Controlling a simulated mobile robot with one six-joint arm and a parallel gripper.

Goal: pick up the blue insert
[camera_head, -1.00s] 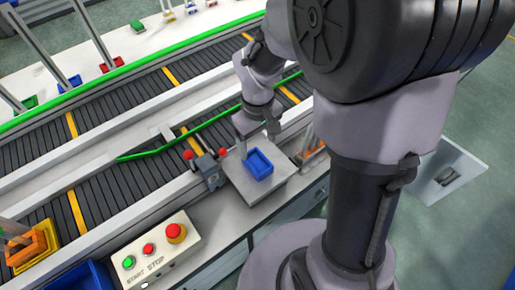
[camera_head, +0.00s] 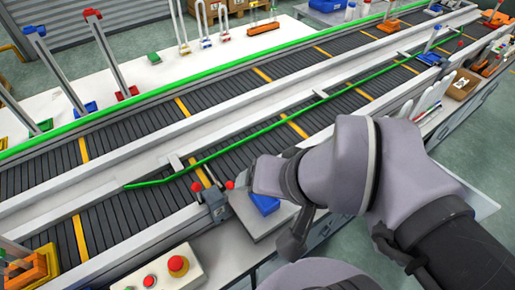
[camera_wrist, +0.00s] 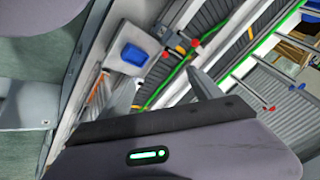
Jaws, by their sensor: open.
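The blue insert (camera_head: 265,203) is a small blue tray-like piece on a grey plate (camera_head: 240,222) beside the conveyor, partly hidden by my arm in the head view. In the wrist view the blue insert (camera_wrist: 134,54) lies on the plate, fully visible, above and left of the middle. My gripper (camera_wrist: 163,90) is open and empty, its two fingers pointing up from the bottom of the wrist view. It is apart from the insert, which lies beyond the left finger. In the head view the gripper is mostly hidden by my arm.
A small grey fixture with red knobs (camera_head: 214,202) stands left of the plate. A button box (camera_head: 168,270) is nearer the front left. Orange and blue holders stand at the far right.

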